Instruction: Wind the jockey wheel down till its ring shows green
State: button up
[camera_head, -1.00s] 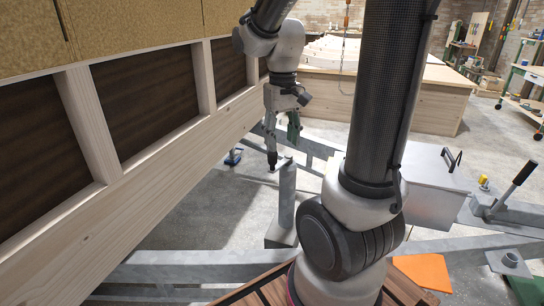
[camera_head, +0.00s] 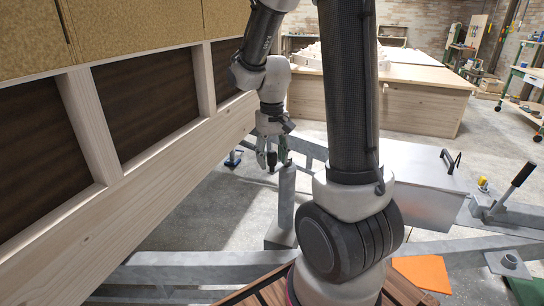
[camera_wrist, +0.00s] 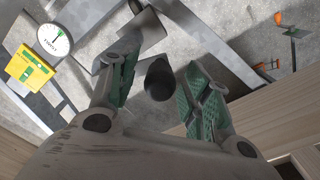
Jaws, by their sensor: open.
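The jockey wheel's grey upright tube (camera_head: 284,205) stands on the trailer frame in the head view. A black crank knob (camera_head: 272,161) shows at its top left. My gripper (camera_head: 272,158) is low around the knob. In the wrist view the gripper (camera_wrist: 160,82) is open, with the dark round knob (camera_wrist: 159,78) in the gap between its green-padded fingers. A strip of floor or metal shows on either side of the knob, so the fingers look apart from it. I cannot make out the colour of a ring on the wheel.
A white dial (camera_wrist: 54,39) with a green mark and a yellow block (camera_wrist: 32,69) lie at the wrist view's left. The wooden hut wall (camera_head: 140,200) runs close on the left. A grey metal box (camera_head: 420,185) and a black-gripped lever (camera_head: 512,188) stand right.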

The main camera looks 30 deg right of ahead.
grip_shut()
